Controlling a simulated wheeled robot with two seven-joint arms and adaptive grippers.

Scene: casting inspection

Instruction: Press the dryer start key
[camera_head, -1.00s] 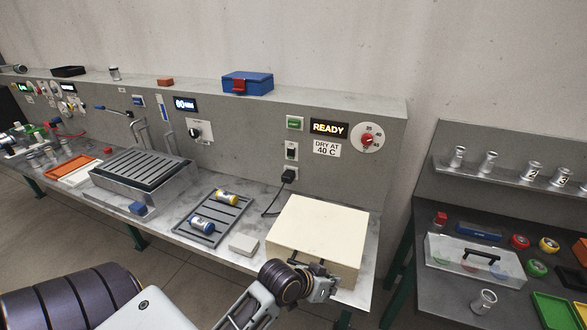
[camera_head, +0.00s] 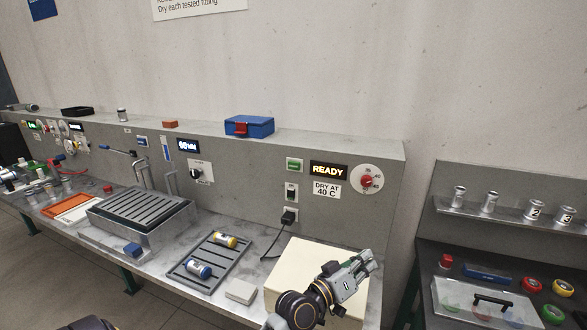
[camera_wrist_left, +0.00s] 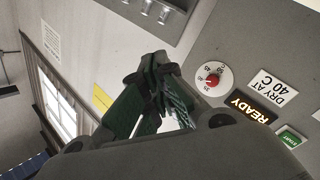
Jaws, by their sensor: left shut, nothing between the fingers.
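The green dryer start key (camera_head: 294,165) is on the grey back panel, left of the lit READY display (camera_head: 328,170). In the left wrist view the key (camera_wrist_left: 290,137) shows at the lower right, beside the READY display (camera_wrist_left: 251,107). My left gripper (camera_head: 371,257) is shut and empty, raised above the cream dryer box (camera_head: 287,262), below and right of the key and apart from it. In the left wrist view its fingertips (camera_wrist_left: 158,62) are together. My right gripper is not in view.
A dial with a red knob (camera_head: 367,181) is right of the display. A black switch (camera_head: 291,192) and plug (camera_head: 288,216) with a cable are below the key. A grey rack (camera_head: 187,282) holds two fittings. A blue box (camera_head: 249,126) sits on the ledge.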

